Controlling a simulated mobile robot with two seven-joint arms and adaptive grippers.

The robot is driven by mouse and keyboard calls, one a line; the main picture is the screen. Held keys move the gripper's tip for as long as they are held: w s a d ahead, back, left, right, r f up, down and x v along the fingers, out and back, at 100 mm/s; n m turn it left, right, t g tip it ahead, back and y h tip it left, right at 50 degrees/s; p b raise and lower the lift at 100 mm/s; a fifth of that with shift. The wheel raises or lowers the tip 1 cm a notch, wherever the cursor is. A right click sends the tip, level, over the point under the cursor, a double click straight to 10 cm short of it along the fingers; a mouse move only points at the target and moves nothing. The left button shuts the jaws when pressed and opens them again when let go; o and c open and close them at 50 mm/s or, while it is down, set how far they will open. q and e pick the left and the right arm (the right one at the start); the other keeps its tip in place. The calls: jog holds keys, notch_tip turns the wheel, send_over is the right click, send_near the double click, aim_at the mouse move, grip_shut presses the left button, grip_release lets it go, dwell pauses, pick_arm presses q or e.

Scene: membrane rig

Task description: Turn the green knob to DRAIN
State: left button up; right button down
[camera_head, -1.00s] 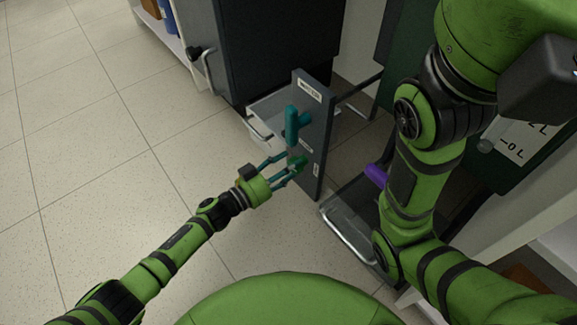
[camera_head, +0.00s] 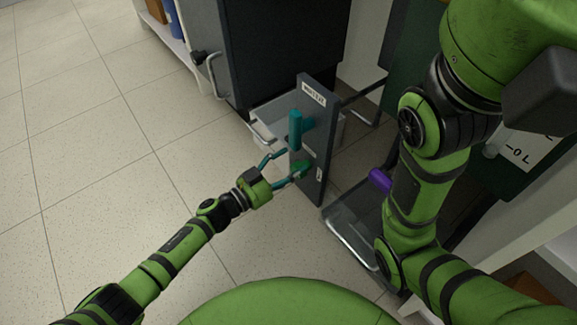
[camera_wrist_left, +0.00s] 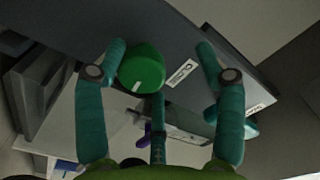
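The green knob (camera_head: 302,168) sits low on the upright dark grey panel (camera_head: 317,120). In the left wrist view the round green knob (camera_wrist_left: 141,66) shows a short white mark on its lower edge. My left gripper (camera_head: 290,165) is open at the knob. In the left wrist view my left gripper (camera_wrist_left: 161,48) has its fingers spread wide, with the knob between them, nearer the left finger. I cannot tell if that finger touches it. My right arm shows at the right, but its gripper is out of view.
A teal handle (camera_head: 295,130) stands on the panel just above the knob, close to my upper finger. A purple handle (camera_head: 380,180) and a clear tray (camera_head: 350,238) are right of the panel. A dark cabinet (camera_head: 270,50) stands behind. The floor at left is clear.

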pick_arm(q)
jog(key=shift+s+d+f, duration=0.65)
jog(key=shift+s+f, duration=0.1)
jog(key=shift+f, duration=0.05)
jog(key=p+v, duration=0.3)
jog(key=v, duration=0.5)
jog(key=shift+w+r+p, duration=0.2)
jog(key=shift+p, duration=0.2)
jog(key=shift+a, duration=0.15)
